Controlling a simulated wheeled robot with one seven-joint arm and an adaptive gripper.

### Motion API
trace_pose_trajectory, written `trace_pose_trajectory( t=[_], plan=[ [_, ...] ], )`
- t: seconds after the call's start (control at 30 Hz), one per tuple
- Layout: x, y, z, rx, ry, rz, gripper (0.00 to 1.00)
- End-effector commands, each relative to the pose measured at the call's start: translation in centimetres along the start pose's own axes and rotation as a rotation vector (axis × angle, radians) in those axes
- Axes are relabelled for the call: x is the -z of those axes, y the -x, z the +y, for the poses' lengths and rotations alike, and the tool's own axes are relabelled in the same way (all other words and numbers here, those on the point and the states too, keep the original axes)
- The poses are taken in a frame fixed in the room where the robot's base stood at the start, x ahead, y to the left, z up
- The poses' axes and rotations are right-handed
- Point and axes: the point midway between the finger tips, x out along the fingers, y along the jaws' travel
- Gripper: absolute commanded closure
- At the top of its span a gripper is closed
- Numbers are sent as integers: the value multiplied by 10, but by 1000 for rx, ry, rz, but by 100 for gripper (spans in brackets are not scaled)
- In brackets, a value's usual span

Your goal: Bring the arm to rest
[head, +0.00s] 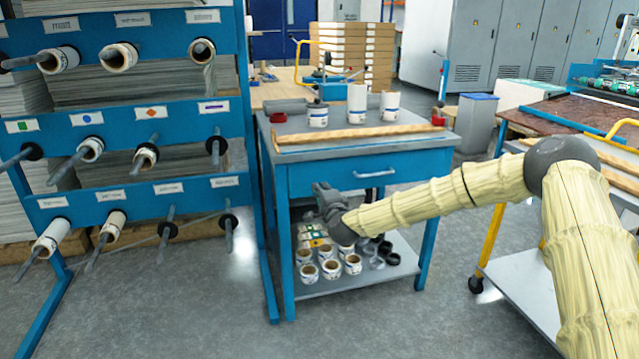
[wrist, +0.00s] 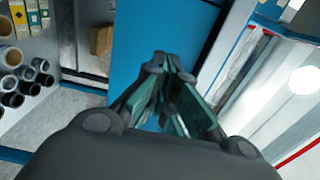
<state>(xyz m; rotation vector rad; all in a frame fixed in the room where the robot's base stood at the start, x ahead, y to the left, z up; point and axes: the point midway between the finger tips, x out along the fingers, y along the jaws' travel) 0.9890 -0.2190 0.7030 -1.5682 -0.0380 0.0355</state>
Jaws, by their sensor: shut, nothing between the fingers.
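My arm reaches in from the right in the head view, wrapped in a cream cover. My gripper (head: 322,190) is in front of the blue workbench (head: 310,178), left of its drawer handle. In the wrist view my gripper (wrist: 168,62) has its fingertips together with nothing between them. Behind the fingers is a blue panel (wrist: 140,40). I cannot tell in the head view how far the gripper is from the bench front.
A blue rack (head: 125,115) with rolls on pegs stands at the left. White rolls (head: 330,268) stand on the bench's lower shelf; several more stand on its top. A yellow-legged table (head: 490,240) is at the right. The floor (head: 400,330) in front is clear.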

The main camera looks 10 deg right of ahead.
Motion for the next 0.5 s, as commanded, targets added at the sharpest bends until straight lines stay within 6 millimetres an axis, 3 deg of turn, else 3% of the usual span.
trace_pose_trajectory(
  t=[0.2, 0.5],
  plan=[
    [2, 41, 0, -3, 1, 1, 100],
    [0, 72, 2, -3, 1, -1, 100]
  ],
)
